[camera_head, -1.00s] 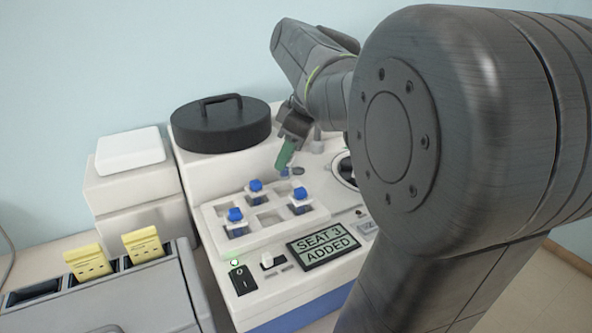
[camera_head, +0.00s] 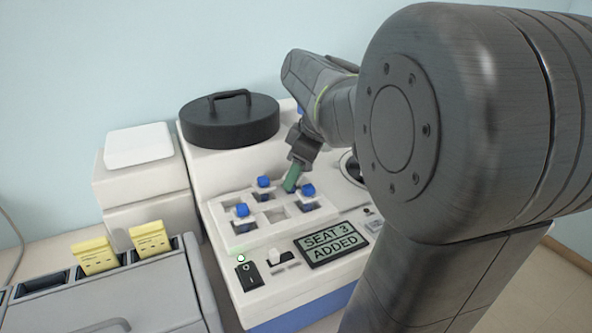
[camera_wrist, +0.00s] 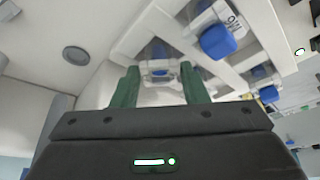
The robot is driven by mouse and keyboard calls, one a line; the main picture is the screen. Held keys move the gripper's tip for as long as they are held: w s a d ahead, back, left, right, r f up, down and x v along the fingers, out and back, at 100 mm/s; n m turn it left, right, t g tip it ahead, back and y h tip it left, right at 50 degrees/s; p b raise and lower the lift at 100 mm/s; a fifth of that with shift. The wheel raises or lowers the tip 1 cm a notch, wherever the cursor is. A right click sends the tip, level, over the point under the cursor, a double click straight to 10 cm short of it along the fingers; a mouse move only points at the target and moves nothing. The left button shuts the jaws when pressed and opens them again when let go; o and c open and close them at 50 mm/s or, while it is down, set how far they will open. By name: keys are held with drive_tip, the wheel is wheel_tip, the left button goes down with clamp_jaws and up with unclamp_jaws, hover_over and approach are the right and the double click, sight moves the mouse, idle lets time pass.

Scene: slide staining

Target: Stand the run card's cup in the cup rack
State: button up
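The cup rack (camera_head: 230,236) is the white frame with square openings on the machine's top. Blue-capped cups stand in it: one at the front left (camera_head: 241,210), one at the back left (camera_head: 263,182) and one at the right (camera_head: 308,190). My gripper (camera_head: 290,186) points down at the rack's back edge, between the two rear caps. In the wrist view its green fingers (camera_wrist: 160,86) stand apart with a small clear and blue cup (camera_wrist: 159,73) between their tips, apparently gripped. Its lower part is hidden in the head view. I cannot tell whether it touches the rack.
A black handled lid (camera_head: 230,122) lies behind the rack. Yellow cards (camera_head: 150,239) stand in a grey holder at left. My arm blocks the right side.

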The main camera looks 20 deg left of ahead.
drive_tip(key=shift+o, duration=1.1)
drive_tip(key=shift+r, duration=0.25)
drive_tip(key=v, duration=1.2)
drive_tip(key=shift+r+p, duration=0.2)
drive_tip(key=shift+p, duration=0.25)
drive_tip(key=shift+f, duration=0.1)
drive_tip(key=b+x, duration=0.1)
drive_tip(key=x, duration=1.2)
drive_tip(key=shift+d, duration=0.15)
drive_tip(key=shift+r+p, duration=0.35)
drive_tip(key=shift+r, duration=0.15)
